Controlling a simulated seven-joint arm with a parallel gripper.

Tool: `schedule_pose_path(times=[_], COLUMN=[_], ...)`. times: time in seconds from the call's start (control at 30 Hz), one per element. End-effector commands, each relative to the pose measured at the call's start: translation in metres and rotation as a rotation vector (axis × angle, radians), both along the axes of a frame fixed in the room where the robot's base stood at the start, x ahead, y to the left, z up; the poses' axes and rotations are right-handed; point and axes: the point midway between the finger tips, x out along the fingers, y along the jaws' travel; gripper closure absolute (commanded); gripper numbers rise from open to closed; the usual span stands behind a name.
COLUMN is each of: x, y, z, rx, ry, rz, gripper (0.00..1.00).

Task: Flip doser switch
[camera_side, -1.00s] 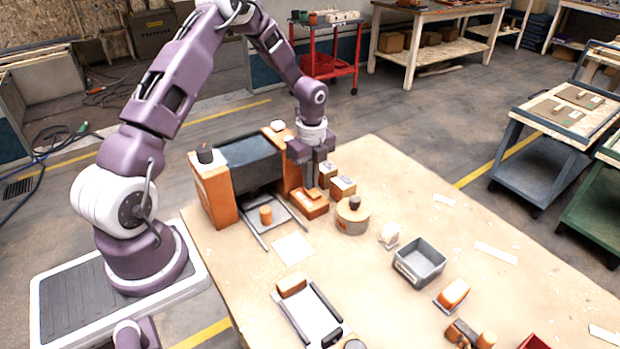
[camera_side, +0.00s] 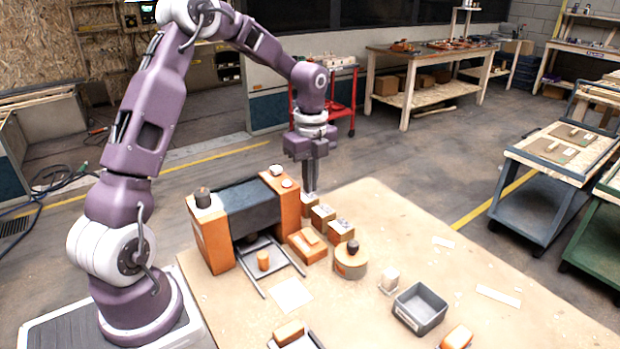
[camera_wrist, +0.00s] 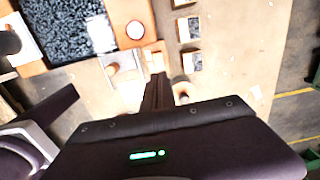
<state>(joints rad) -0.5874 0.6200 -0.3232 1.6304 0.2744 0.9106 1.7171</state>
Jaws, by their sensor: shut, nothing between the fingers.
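A low orange box with a small paler orange lever piece on top (camera_side: 308,240) sits on the table, just right of the orange and dark grey machine (camera_side: 250,205). It looks like the doser switch, but no label is readable. Which way its lever leans is too small to tell. My gripper (camera_side: 310,189) is shut and empty, pointing down above the back of the table, behind and above that box. In the side view its fingertips overlap the rearmost small box (camera_side: 309,205). In the wrist view my shut fingers (camera_wrist: 157,80) show in the middle.
Several small orange-sided boxes (camera_side: 340,229) stand in a row right of the switch box. A round drum with a dark knob (camera_side: 351,262), a white piece (camera_side: 389,281) and a grey open bin (camera_side: 420,308) stand nearer. Bare tabletop (camera_side: 400,230) lies to the right.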

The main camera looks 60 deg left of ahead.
Motion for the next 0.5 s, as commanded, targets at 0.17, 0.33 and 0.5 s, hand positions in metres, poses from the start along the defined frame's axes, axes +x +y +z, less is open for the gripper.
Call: schedule_pose_path(times=[0.17, 0.33, 0.5], x=[-0.0001, -0.0001, 0.0003], y=[-0.0001, -0.0001, -0.0068], z=[0.0097, 0.0098, 0.0086], rx=[0.001, 0.001, 0.028], ry=[-0.001, 0.0, 0.008], rz=[-0.001, 0.0, -0.007], gripper=[1.0, 1.0, 1.0])
